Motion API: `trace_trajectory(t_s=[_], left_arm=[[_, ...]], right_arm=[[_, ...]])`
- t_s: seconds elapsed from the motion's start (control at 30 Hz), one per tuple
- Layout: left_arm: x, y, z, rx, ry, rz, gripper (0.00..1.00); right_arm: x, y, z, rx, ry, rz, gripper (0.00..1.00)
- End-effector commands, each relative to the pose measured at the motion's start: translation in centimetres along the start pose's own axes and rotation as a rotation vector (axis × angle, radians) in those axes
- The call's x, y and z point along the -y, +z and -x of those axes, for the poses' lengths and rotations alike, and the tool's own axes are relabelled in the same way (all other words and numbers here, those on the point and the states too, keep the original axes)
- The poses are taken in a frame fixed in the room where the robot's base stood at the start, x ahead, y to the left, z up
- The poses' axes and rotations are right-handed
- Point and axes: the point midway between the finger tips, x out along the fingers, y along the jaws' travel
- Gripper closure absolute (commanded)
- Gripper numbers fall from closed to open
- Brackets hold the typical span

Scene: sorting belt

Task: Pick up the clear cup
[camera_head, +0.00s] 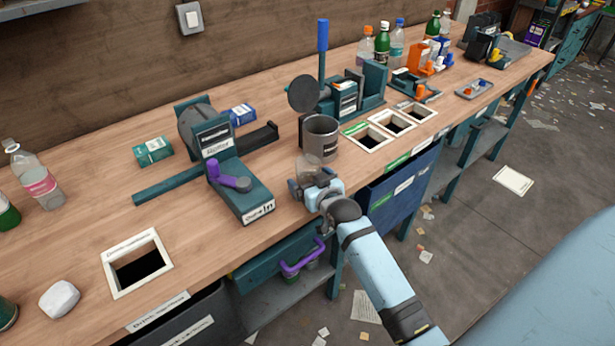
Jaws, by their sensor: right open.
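The clear cup (309,166) stands on the wooden bench near its front edge, just left of and in front of a grey metal container. It is small and see-through, and its lower part is partly hidden by my right gripper. My right gripper (305,186) is at the cup's near side, low over the bench, with its jaws open. I cannot tell whether the fingers touch the cup. My left gripper is out of view.
The grey metal container (321,138) stands close behind the cup. A green device with a purple handle (240,190) is to the left. Framed square openings (367,142) lie to the right, another (137,264) at front left. Bottles (383,45) stand at the back.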

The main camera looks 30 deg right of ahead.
Motion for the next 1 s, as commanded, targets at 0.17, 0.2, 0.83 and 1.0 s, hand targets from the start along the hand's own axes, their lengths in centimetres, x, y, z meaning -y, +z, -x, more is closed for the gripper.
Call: trace_trajectory(t_s=[0.17,0.2,0.83,1.0], left_arm=[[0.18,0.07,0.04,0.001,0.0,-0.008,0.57],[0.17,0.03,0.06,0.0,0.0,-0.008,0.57],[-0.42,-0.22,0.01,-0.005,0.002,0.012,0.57],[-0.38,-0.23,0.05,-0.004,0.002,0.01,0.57]], right_arm=[[-0.01,0.02,-0.76,0.0,0.0,0.0,0.04],[-0.01,0.02,-0.74,0.0,0.0,0.0,0.04],[0.01,-0.03,-0.7,-0.001,0.0,0.0,0.59],[0.02,-0.34,-0.65,-0.001,0.0,0.0,0.59]])
